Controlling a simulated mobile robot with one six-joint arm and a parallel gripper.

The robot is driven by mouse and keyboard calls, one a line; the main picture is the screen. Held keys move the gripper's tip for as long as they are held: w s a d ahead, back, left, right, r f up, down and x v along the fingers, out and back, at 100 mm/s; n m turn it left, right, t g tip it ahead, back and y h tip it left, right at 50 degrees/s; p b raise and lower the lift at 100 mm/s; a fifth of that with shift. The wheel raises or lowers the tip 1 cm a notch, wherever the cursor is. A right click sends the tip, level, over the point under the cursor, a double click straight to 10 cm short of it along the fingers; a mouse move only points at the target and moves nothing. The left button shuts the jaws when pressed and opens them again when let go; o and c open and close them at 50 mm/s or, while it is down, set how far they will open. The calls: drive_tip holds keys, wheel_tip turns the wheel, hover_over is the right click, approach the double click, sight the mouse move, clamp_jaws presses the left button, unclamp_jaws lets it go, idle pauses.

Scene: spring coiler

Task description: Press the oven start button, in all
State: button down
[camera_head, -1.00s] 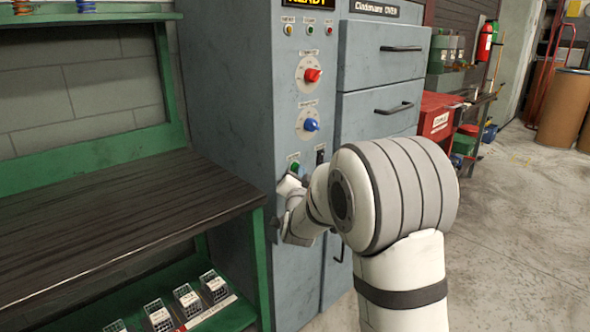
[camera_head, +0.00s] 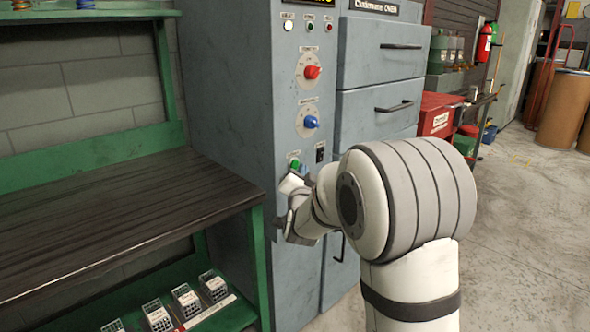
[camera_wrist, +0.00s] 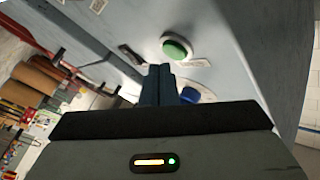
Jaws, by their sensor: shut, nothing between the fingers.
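The oven control cabinet (camera_head: 235,110) stands at the middle of the head view. The button labels are too small to read. My gripper (camera_wrist: 165,70) is shut and empty, its tips just below the green button in the picture; a gap seems to show, but contact cannot be judged for sure. In the head view my wrist hides the fingertips.
A red knob (camera_head: 312,72) and a blue knob (camera_head: 311,122) sit above the buttons. A dark switch (camera_head: 320,154) is right of them. A dark-topped green workbench (camera_head: 120,215) stands close on the left. Open floor (camera_head: 520,240) lies to the right.

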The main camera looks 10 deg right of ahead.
drive_tip(key=shift+s, duration=0.1)
drive_tip(key=s+d+b, duration=0.1)
drive_tip(key=s, duration=0.1)
drive_tip(key=s+d+b, duration=0.1)
drive_tip(key=s+d, duration=0.1)
drive_tip(key=shift+b, duration=0.4)
idle(0.6)
drive_tip(key=s+r+n+g+y+p, duration=0.1)
drive_tip(key=s+r+n+g+p, duration=0.2)
drive_tip(key=s+p, duration=0.6)
drive_tip(key=s+r+n+g+y+p, duration=0.1)
drive_tip(key=s+r+n+g+p, duration=0.2)
drive_tip(key=s, duration=1.1)
drive_tip(key=s+r+n+g+y+p, duration=0.1)
drive_tip(key=s+r+n+g+p, duration=0.2)
drive_tip(key=s+r+g+p, duration=0.5)
drive_tip(key=s+g+p, duration=0.2)
drive_tip(key=s+p, duration=0.2)
drive_tip(key=p, duration=0.5)
drive_tip(key=shift+s+a+g, duration=0.2)
drive_tip(key=shift+s+g, duration=0.15)
drive_tip(key=shift+g, duration=0.05)
